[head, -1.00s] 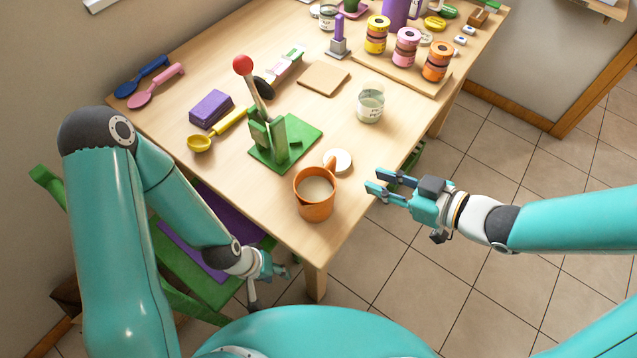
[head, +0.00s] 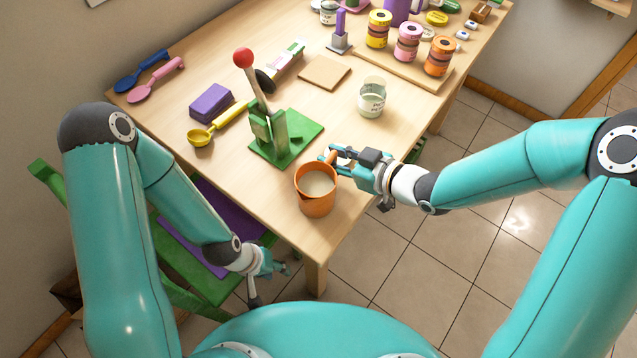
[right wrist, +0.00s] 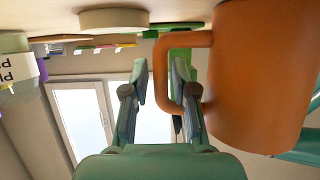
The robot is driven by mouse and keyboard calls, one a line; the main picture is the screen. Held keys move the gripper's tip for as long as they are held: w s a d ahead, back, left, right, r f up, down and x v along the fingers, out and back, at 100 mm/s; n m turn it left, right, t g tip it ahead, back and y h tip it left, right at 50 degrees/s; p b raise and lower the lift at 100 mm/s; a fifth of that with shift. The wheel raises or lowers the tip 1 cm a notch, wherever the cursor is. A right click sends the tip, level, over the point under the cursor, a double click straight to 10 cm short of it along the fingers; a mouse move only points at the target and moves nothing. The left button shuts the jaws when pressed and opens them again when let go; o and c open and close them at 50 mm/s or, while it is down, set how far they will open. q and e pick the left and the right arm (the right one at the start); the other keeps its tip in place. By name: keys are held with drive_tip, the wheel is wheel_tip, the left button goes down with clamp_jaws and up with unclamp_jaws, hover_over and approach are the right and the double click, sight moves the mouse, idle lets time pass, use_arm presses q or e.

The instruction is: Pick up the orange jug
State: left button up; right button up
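The orange jug (head: 315,198) stands upright near the front corner of the table and holds something pale. In the right wrist view, the jug (right wrist: 262,75) is large at the right, with its handle (right wrist: 160,80) toward the middle. My right gripper (head: 330,158) is at the handle's side of the jug. In the right wrist view, my right gripper (right wrist: 161,82) is open, with a finger on each side of the handle and gaps showing. My left gripper (head: 280,265) hangs low beside the table, away from the jug; its opening is too small to judge.
A green press with a red knob (head: 243,57) stands on a green base (head: 300,135) behind the jug. A glass jar (head: 372,100) stands further back. A round pale disc (right wrist: 115,18) is close to my right gripper. A green chair (head: 215,285) is near my left arm.

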clamp_jaws()
drive_tip(key=shift+r, duration=0.25)
idle(0.3)
